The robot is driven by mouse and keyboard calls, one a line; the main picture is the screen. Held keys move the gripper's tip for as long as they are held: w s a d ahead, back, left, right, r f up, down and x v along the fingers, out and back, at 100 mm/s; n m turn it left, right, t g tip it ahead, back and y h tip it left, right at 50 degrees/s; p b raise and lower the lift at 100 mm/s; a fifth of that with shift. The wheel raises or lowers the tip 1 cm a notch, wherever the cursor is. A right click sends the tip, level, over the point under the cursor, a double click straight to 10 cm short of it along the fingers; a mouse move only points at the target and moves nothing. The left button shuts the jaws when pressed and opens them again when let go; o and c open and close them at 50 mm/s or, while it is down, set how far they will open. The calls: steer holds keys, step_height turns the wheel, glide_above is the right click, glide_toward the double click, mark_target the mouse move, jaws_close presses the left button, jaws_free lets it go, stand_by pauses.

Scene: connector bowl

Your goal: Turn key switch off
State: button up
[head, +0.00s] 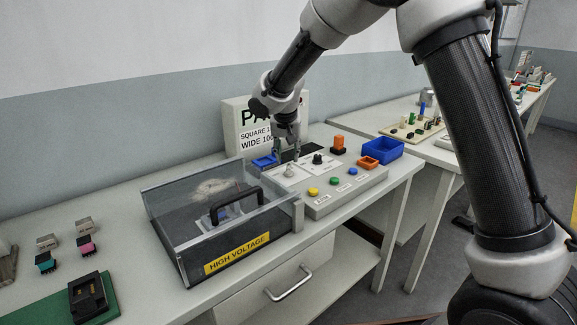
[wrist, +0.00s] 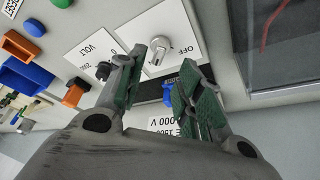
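The key switch (head: 290,170) is a small silver knob on a white plate at the left of the grey control panel (head: 318,207). In the wrist view the key switch (wrist: 160,45) shows past the fingertips, and the printed word OFF is to its right. My gripper (head: 287,152) is above the back of the panel, pointing down. In the wrist view my gripper (wrist: 160,65) is open, with green finger pads apart and nothing between them. The fingertips appear clear of the key switch. Its exact turn angle is hard to tell.
A black knob (head: 317,159) stands right of the key switch. Yellow, green and blue buttons line the panel front. A clear-lidded HIGH VOLTAGE box (head: 237,253) is at the left. A sign (head: 240,118) stands behind. Orange blocks and a blue bin (head: 383,149) are at the right.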

mark_target(289, 166)
steer(key=x, duration=0.7)
steer(key=shift+f, duration=0.1)
steer(key=shift+s, duration=0.1)
jaws_close()
